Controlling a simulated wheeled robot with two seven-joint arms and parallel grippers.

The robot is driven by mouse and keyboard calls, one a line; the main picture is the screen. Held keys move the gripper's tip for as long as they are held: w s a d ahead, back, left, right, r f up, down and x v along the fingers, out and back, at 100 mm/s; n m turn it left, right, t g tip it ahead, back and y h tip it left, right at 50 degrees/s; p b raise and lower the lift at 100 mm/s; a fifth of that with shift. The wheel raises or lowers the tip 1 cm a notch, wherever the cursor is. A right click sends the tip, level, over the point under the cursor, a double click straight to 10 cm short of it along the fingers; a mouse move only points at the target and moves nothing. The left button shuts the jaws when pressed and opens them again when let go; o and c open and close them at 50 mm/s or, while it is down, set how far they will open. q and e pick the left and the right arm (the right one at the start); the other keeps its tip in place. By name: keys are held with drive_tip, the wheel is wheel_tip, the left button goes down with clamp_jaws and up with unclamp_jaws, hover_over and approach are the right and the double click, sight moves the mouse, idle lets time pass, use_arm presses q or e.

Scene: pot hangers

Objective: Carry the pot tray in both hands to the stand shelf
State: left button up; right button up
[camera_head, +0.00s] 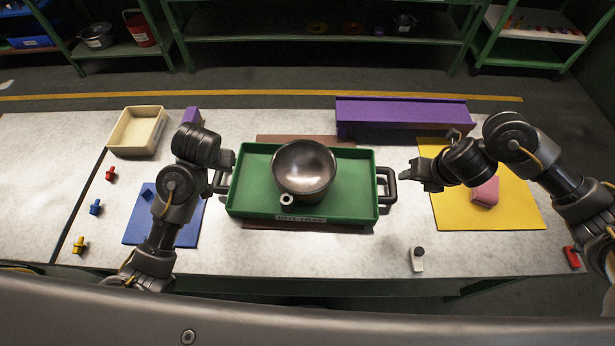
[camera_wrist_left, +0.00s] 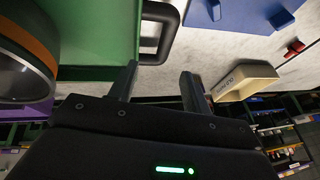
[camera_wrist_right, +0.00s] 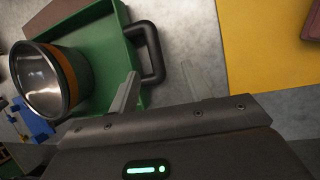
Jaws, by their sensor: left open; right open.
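The green pot tray (camera_head: 345,205) lies on the table with a dark metal pot (camera_head: 304,170) standing in it. It has a black left handle (camera_head: 221,181) and a black right handle (camera_head: 387,186). My left gripper (camera_head: 229,160) is open beside the left handle; the left wrist view shows that handle (camera_wrist_left: 160,32) just ahead of the spread fingers, not clasped. My right gripper (camera_head: 412,174) is open a short way right of the right handle. In the right wrist view that handle (camera_wrist_right: 151,52) lies ahead of the fingers. I cannot tell which rack is the stand shelf.
A green rack (camera_head: 320,38) stands behind the table across the floor, with others at left and right. A purple box (camera_head: 402,112) sits behind the tray. A beige bin (camera_head: 137,131), blue mat (camera_head: 137,228), yellow mat (camera_head: 505,212) and small white bottle (camera_head: 417,262) surround it.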

sight(218, 172)
use_arm(q)
drive_tip(key=shift+s+a+r, duration=0.1)
drive_tip(key=shift+s+a, duration=0.15)
drive_tip(key=shift+s, duration=0.2)
drive_tip(key=shift+s+a+r, duration=0.1)
drive_tip(key=shift+s+a, duration=0.15)
drive_tip(key=shift+s, duration=0.2)
drive_tip(key=x, duration=1)
drive_tip(key=shift+w, duration=0.25)
use_arm(e)
drive_tip(key=x, duration=0.6)
drive_tip(key=a+x, duration=0.1)
drive_tip(key=x, duration=0.2)
drive_tip(key=shift+s+a+f, duration=0.1)
drive_tip(key=shift+f, duration=0.05)
use_arm(q)
drive_tip(key=shift+w+f, duration=0.35)
drive_tip(key=shift+f, duration=0.2)
use_arm(e)
drive_tip(key=shift+w+f, duration=0.35)
drive_tip(key=shift+f, duration=0.25)
use_arm(q)
drive_tip(key=shift+s, duration=0.1)
drive_tip(key=shift+c, duration=0.2)
use_arm(e)
drive_tip(key=shift+s+r, duration=0.1)
drive_tip(key=shift+c, duration=0.2)
